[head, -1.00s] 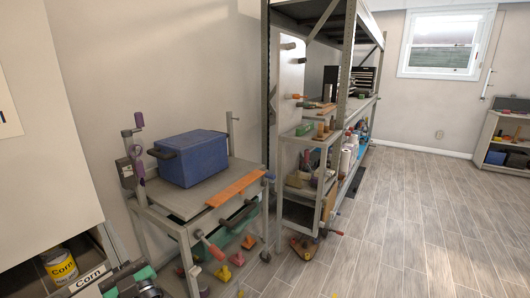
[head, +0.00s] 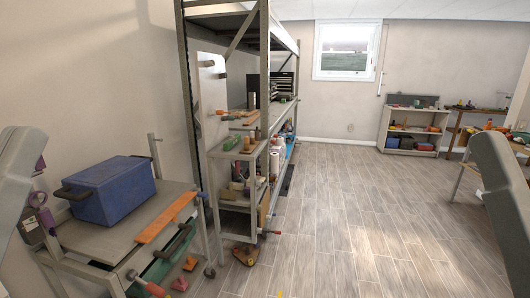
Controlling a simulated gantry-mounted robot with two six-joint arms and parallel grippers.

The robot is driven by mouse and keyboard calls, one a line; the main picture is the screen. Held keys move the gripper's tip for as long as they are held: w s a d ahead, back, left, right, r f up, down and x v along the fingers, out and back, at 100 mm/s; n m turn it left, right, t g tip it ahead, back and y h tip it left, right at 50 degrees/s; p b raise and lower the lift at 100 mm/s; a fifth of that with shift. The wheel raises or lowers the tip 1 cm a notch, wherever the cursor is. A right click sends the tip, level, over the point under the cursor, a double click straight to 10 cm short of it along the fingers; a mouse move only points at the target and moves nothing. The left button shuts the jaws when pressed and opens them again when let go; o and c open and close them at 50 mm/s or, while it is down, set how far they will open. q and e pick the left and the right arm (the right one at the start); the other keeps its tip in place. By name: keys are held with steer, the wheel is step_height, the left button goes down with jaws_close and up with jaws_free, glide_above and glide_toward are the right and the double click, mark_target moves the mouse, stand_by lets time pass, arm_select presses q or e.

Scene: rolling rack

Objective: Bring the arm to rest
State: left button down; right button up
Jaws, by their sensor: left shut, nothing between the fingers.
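A grey, rounded part of my left arm (head: 14,185) stands at the left edge of the head view, in front of the wall and partly over the workbench's left side. A similar grey part of my right arm (head: 503,205) rises at the right edge, over the floor and a wooden table. No fingers of either gripper show, and nothing held is visible. Neither arm part visibly touches anything, though their exact distance from the bench and table cannot be told.
The workbench (head: 98,240) carries a blue box (head: 105,190) and an orange board (head: 166,217). A tall metal rack (head: 188,120) and a small shelf cart stand beyond. The wooden floor (head: 350,225) is open in the middle. Low shelves (head: 410,128) stand at the back right.

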step_height(320, 180, up, 32)
steer(key=p, duration=2.9)
